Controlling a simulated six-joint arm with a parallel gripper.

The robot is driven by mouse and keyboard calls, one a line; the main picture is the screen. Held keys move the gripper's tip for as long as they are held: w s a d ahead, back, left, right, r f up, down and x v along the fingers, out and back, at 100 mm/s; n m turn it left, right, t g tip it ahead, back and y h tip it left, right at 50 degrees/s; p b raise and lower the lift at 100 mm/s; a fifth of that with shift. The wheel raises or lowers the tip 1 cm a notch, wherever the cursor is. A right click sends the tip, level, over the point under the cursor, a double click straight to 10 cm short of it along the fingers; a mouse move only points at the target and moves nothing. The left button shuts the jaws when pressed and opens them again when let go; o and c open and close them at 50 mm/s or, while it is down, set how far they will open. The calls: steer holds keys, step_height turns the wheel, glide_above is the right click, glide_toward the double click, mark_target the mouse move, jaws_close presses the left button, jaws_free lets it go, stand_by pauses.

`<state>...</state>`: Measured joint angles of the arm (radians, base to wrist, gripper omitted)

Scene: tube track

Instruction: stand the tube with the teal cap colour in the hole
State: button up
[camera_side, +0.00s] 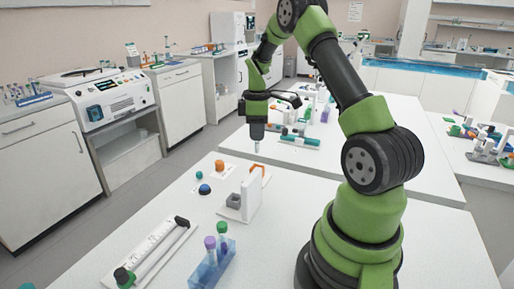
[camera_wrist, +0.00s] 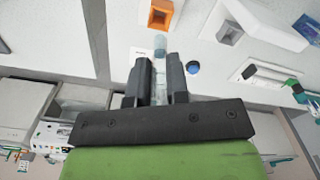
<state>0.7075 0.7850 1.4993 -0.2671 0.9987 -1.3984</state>
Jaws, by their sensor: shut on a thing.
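My gripper (camera_wrist: 159,75) is shut on a slim clear tube (camera_wrist: 160,67) held between its two dark fingers. In the side view my gripper (camera_side: 257,137) hangs above the far part of the near table, with the pale tip of the tube (camera_side: 257,148) below it. The tip is in the air, clear of the table. The tube's cap is hidden, so I cannot tell its colour. An orange block with a dark square opening (camera_wrist: 161,14) lies beyond the tip in the wrist view. I cannot tell whether that opening is the hole.
A blue rack (camera_side: 211,267) holds tubes with green and purple caps at the front. A long white track (camera_side: 155,250) lies left of it. A blue knob (camera_side: 204,189), a teal knob (camera_side: 199,175) and an upright white panel (camera_side: 251,198) stand on the near table.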

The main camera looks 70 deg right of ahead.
steer(key=shift+r, duration=1.05)
